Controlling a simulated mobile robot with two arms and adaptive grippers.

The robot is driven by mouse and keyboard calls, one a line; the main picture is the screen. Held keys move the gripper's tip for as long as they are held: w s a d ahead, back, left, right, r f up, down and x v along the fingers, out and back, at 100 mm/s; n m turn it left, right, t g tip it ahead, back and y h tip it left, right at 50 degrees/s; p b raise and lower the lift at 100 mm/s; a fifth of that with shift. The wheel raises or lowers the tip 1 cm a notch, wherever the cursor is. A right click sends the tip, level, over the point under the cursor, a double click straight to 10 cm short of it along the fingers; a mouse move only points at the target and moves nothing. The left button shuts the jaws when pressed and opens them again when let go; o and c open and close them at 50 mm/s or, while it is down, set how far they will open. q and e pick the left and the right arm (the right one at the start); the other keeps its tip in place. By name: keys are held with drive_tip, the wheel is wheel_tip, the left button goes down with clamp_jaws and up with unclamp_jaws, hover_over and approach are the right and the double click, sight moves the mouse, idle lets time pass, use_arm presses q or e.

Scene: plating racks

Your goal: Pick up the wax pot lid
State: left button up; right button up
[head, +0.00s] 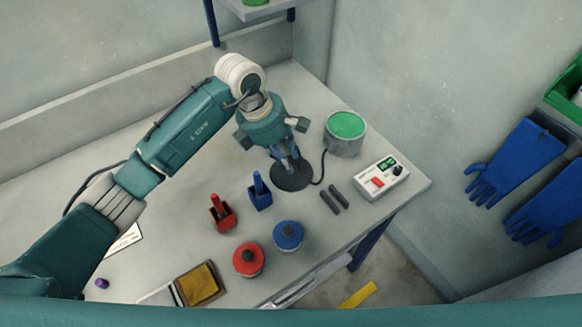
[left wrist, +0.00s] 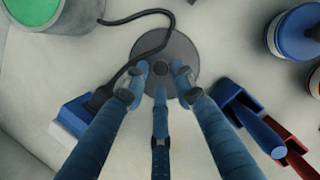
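The wax pot lid is a dark grey round disc (head: 296,181) with a small knob, lying flat on the bench. In the left wrist view the lid (left wrist: 180,75) and its knob (left wrist: 160,68) show ahead of the fingers. My left gripper (head: 287,163) points down over the lid. Its three fingers (left wrist: 158,82) are spread apart around the near side of the knob with nothing held between them. Whether any fingertip touches the lid I cannot tell. The wax pot (head: 346,144), a grey cylinder with green wax, stands open to the right. My right gripper is not in view.
A black cable (head: 322,168) passes close to the lid. Red (head: 221,214) and blue (head: 260,195) holders and red (head: 249,260) and blue (head: 288,236) jars stand nearer.

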use_arm(q)
drive_tip(key=shift+x, duration=1.35)
drive_tip(key=shift+d, duration=0.1)
clamp_jaws()
drive_tip(key=shift+r, duration=0.1)
